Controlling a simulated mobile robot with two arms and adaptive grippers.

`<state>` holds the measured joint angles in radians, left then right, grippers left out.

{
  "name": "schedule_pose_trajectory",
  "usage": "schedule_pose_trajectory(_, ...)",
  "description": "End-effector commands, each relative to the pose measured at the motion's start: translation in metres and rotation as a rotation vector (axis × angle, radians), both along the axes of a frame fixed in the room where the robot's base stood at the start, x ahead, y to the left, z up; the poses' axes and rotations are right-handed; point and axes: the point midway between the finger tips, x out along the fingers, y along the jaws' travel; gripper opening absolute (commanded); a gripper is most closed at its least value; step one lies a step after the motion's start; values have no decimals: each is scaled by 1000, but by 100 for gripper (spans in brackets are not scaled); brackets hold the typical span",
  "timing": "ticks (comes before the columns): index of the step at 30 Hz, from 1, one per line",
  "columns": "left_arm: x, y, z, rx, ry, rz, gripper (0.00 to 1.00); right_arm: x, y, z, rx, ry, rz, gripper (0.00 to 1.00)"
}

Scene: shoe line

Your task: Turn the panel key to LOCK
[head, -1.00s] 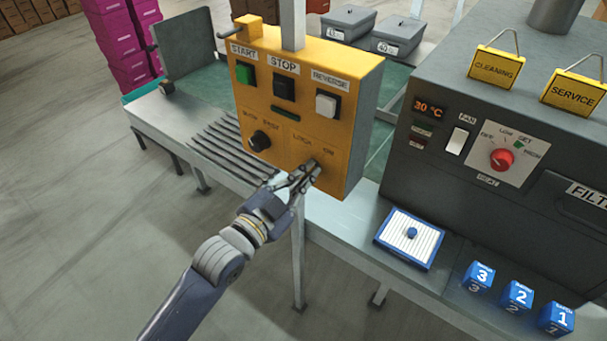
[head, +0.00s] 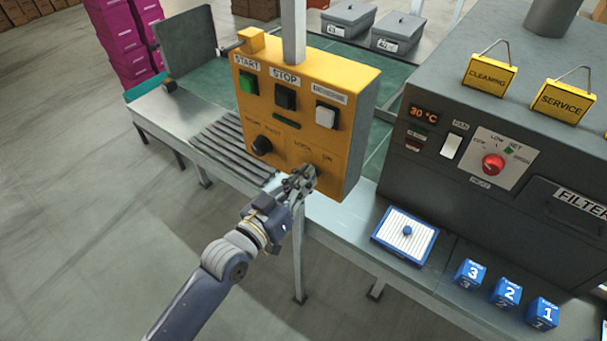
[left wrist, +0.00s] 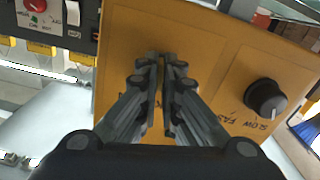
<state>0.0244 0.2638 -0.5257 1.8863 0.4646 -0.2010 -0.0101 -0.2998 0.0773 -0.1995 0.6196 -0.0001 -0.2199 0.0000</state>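The yellow control panel (head: 345,140) hangs on a post above the line, with LOCK and ON labels at its lower right. My left gripper (head: 303,176) is at the key spot below these labels. In the left wrist view the fingers (left wrist: 163,62) are almost together, their tips at the panel face. They appear closed on the panel key, which they hide; I cannot read its angle. A black SLOW/FAST knob (head: 262,145) sits left of the gripper; it also shows in the left wrist view (left wrist: 266,98). My right gripper is not in view.
Above the key are a green START button (head: 247,83), a black STOP button (head: 285,97) and a white REVERSE switch (head: 325,116). A dark machine (head: 440,180) stands right. A blue-framed filter (head: 405,236) and numbered blue blocks (head: 506,292) lie on the ledge.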

Motion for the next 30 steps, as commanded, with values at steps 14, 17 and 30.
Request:
schedule_pose_trajectory(14, 0, 0, 0, -270, 197, 0, 0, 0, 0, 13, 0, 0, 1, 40)
schedule_pose_trajectory(17, 0, 0, 0, -300, 219, 0, 0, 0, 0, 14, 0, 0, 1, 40)
schedule_pose_trajectory(30, 0, 0, -1, -342, 250, 0, 0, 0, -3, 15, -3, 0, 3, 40)
